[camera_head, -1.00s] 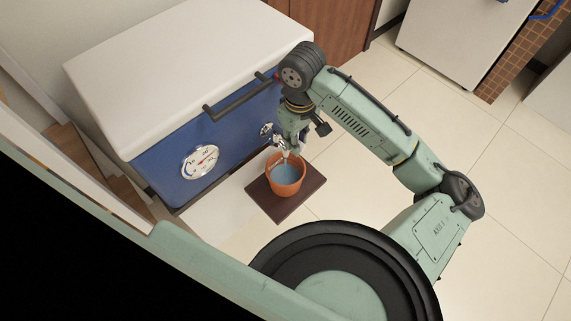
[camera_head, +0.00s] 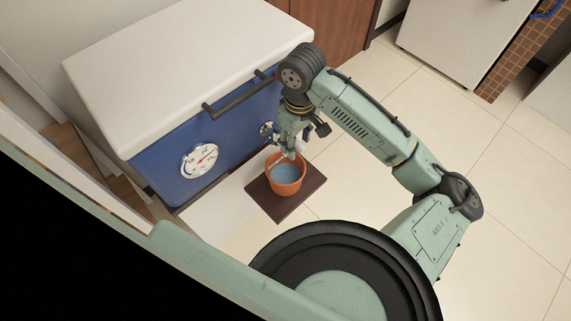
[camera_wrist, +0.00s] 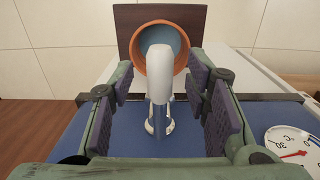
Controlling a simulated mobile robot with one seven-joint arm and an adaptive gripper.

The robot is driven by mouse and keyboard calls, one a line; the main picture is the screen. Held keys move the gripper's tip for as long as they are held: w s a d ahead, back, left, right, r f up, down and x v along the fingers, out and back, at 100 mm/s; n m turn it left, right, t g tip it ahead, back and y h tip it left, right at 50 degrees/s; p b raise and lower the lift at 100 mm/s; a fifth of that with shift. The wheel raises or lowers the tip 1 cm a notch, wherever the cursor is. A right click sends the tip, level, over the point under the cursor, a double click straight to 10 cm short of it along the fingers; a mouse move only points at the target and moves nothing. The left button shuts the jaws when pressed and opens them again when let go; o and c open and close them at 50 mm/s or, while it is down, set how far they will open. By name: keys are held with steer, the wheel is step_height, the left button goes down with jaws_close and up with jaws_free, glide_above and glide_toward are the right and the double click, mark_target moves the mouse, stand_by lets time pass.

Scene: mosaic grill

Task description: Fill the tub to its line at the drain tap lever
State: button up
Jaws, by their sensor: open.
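The orange tub (camera_head: 286,190) stands on a dark square board (camera_head: 262,197) below the blue front panel. Light-blue water (camera_head: 285,174) lies in it; I cannot make out its line. In the wrist view the tub (camera_wrist: 137,45) shows beyond the white tap lever (camera_wrist: 160,72). The silver tap (camera_wrist: 159,122) comes out of the blue panel. My gripper (camera_head: 289,152) is at the tap, above the tub's far rim. In the wrist view its open fingers (camera_wrist: 159,82) stand one on each side of the lever, with gaps visible. Whether water is running is hidden.
The white-topped cabinet (camera_head: 185,60) has a dark bar handle (camera_head: 238,97) above the tap and a round dial (camera_head: 200,160) to the left. Pale tiled floor (camera_head: 500,190) lies open on the right. My arm reaches in from the right.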

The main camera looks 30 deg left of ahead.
steer(key=shift+r+p, duration=3.25)
steer(key=shift+r, duration=0.35)
steer(key=shift+f, duration=0.1)
